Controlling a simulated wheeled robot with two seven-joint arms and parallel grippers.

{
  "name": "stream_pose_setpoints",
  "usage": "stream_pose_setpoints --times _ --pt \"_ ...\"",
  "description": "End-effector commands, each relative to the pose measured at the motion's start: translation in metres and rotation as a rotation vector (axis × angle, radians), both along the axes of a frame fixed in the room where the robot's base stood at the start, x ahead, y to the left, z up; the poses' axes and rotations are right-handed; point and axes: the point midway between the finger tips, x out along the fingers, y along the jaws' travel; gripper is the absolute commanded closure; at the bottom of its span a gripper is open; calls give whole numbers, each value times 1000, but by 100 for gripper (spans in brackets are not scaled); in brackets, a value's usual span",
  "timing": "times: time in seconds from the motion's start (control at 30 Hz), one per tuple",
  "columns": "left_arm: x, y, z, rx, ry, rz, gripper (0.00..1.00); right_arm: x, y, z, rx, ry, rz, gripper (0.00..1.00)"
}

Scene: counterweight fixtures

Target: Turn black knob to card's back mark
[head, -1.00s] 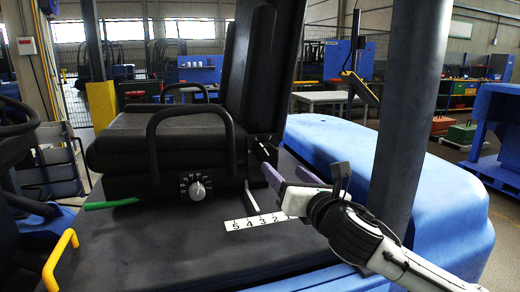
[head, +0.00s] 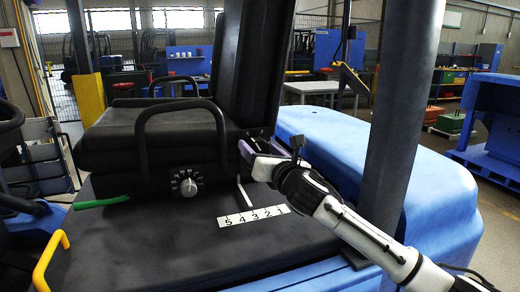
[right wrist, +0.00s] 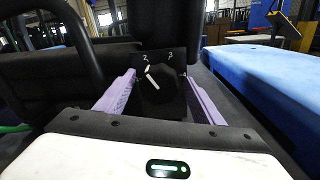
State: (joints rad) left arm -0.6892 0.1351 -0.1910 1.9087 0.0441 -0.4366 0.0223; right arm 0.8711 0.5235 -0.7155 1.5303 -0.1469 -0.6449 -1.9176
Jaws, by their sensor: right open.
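In the head view the right gripper (head: 250,147) is at the seat's right side and hides the knob. The white card (head: 253,215), reading 5 4 3 2 1, lies on the dark deck; I cannot make out its back mark. My left gripper is not in view.
A silver knob (head: 188,187) is on the seat's front face. A pale lever (head: 243,191) stands beside the card. A black armrest loop (head: 180,105), a dark post (head: 405,120) and a blue cover (head: 440,200) are close by.

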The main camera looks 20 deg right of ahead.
Motion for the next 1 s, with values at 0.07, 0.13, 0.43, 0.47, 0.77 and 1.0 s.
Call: stream_pose_setpoints --times 0.07,0.13,0.43,0.47,0.77,1.0 --pt "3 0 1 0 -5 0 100 1 0 0 0 -1 0 39" --pt "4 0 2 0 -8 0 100 1 0 0 0 -1 0 39" --pt "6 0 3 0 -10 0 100 1 0 0 0 0 0 72" --pt "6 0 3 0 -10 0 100 1 0 0 0 0 0 77" --pt "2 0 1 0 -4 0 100 0 0 0 30 1 0 79" --pt "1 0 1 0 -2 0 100 0 0 0 155 6 0 79"
